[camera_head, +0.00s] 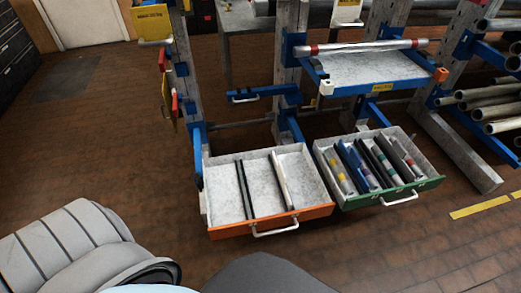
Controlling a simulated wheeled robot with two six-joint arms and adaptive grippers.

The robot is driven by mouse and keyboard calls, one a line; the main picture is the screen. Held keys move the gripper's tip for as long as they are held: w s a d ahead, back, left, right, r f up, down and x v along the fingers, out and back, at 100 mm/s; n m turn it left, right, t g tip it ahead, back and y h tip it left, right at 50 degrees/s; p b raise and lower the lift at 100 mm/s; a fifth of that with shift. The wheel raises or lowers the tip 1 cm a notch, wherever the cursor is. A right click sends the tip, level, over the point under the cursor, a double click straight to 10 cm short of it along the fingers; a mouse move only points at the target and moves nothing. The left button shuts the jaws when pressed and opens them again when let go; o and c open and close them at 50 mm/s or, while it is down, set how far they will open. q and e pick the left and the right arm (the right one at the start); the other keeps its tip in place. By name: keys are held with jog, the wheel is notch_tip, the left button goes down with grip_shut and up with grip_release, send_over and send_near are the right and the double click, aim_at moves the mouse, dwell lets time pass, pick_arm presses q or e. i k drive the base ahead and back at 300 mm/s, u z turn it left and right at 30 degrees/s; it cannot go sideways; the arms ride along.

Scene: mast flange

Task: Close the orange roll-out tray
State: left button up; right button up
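The orange roll-out tray (222,231) is pulled out at the lower middle of the head view. It has an orange front, a speckled grey inside and a white bar handle (275,229) on its front. Two thin dark rods and one white tube (281,181) lie in it. Neither of my grippers shows in this view. The grey padded shapes at the bottom left and bottom middle hide the floor in front of the tray's left side.
A green-fronted tray (434,184) with several tubes stands pulled out right beside it. A blue-edged shelf (370,68) is above, and pipes (490,104) fill the rack at the right. Tiled floor (400,250) is clear in front of the trays.

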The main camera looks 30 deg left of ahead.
aim_at(264, 189)
jog(key=u, duration=0.85)
jog(key=k, duration=1.3)
jog(key=z, duration=0.75)
jog(key=i, duration=0.7)
jog(key=z, duration=0.7)
jog(key=i, duration=0.9)
jog(key=u, duration=1.1)
jog(key=i, duration=0.5)
jog(key=u, duration=0.6)
